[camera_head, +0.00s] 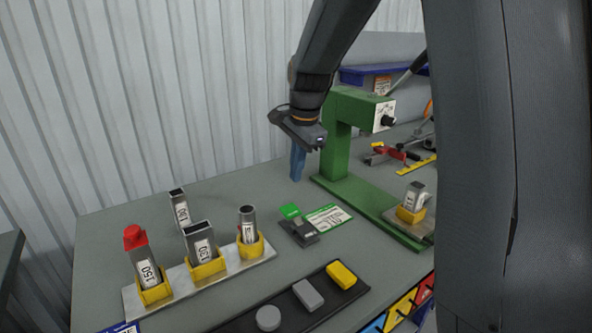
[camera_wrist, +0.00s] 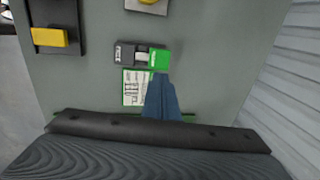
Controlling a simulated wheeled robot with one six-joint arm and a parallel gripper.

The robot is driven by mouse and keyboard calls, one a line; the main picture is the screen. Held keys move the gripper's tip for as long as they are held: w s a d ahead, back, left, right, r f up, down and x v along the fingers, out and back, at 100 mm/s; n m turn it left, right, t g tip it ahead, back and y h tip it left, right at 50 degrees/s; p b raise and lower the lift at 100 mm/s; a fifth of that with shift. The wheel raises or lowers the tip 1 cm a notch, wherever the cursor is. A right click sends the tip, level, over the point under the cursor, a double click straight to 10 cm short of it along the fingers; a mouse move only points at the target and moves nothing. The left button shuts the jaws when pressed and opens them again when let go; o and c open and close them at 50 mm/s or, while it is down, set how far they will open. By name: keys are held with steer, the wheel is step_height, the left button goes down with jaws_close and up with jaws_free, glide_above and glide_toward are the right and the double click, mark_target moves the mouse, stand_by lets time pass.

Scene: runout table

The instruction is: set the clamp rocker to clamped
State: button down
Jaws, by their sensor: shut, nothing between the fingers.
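The clamp rocker appears to be the small dark block (camera_head: 303,235) with a bright green end (camera_head: 290,211), lying on the grey table. In the wrist view its dark end (camera_wrist: 125,54) is at left and its green end (camera_wrist: 158,59) at right. The lettering is too small to read, so I cannot tell its setting. A green-and-white card (camera_head: 328,217) lies beside it. My gripper (camera_head: 296,178) is shut and empty, with blue fingers pointing down, behind the rocker in the head view. In the wrist view the fingertips (camera_wrist: 160,76) appear just below the green end; contact is not visible.
A green C-shaped press frame (camera_head: 341,150) stands close right of my gripper. A metal rack (camera_head: 207,281) with yellow holders and labelled tubes stands at front left. A dark panel (camera_head: 325,313) with grey and yellow buttons is in front. Bare table lies behind the rocker.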

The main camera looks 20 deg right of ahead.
mark_target(292, 209)
steer(key=f+p, duration=0.1)
steer(key=f, duration=0.2)
steer(key=w+f+p, duration=0.1)
steer(key=f, duration=0.3)
steer(key=w+f+p, duration=0.1)
steer(key=f, duration=0.2)
steer(key=shift+a+f, duration=0.25)
steer(key=shift+f, duration=0.15)
steer(key=shift+d, duration=0.1)
